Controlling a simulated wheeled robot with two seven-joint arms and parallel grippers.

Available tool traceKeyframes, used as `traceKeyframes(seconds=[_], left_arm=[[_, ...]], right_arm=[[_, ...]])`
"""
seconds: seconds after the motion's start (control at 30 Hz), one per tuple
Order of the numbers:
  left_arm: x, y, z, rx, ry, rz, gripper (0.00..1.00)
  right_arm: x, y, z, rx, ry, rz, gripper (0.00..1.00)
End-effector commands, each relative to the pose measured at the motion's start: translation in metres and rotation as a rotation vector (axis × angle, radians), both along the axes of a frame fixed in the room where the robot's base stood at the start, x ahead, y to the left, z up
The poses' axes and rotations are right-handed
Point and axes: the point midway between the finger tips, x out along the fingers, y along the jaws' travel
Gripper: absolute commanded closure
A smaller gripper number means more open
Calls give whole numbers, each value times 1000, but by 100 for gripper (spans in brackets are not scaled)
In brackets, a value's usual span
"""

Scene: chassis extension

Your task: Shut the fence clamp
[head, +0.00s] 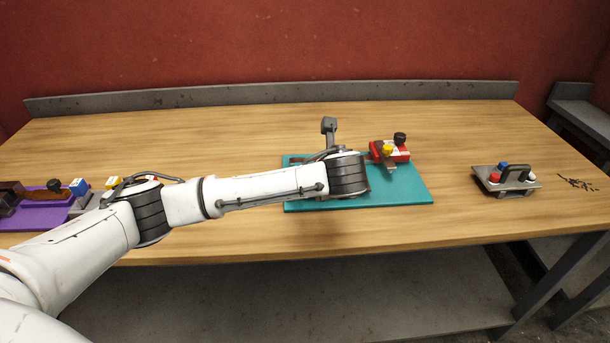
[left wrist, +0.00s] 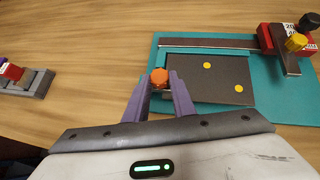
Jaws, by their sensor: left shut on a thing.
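The teal board (head: 410,190) lies on the table in the head view and also shows in the left wrist view (left wrist: 290,108). On it is a dark plate (left wrist: 225,85) with two yellow dots. A dark rail (left wrist: 205,43) runs along the board's far side to a red block (head: 402,153) with a yellow knob (head: 388,150) and a black knob (head: 400,138). My left gripper (left wrist: 160,82) is shut on an orange round knob (left wrist: 159,76) at the plate's left edge. In the head view my wrist hides these fingers. My right gripper is not in view.
A grey caddy (head: 517,182) with red and blue pieces stands at the right of the table. A purple board (head: 35,208) with several coloured parts lies at the left. A grey ledge (head: 270,97) edges the back. Bare wood lies between the teal board and the caddy.

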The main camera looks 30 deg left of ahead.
Motion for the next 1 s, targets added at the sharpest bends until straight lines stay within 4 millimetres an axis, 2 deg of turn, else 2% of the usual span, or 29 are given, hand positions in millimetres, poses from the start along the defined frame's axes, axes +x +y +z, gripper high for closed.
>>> traceKeyframes(seconds=[0.27,0.3,0.4,0.77,1.0], left_arm=[[0,0,-1,4,2,-2,100],[0,0,-1,3,3,-2,76],[0,0,-1,3,3,-2,59],[-2,-2,1,1,1,-1,58],[-22,-24,26,0,-2,-7,58]], right_arm=[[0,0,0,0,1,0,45],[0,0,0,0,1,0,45],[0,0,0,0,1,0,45],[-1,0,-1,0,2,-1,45],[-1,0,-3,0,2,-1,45]])
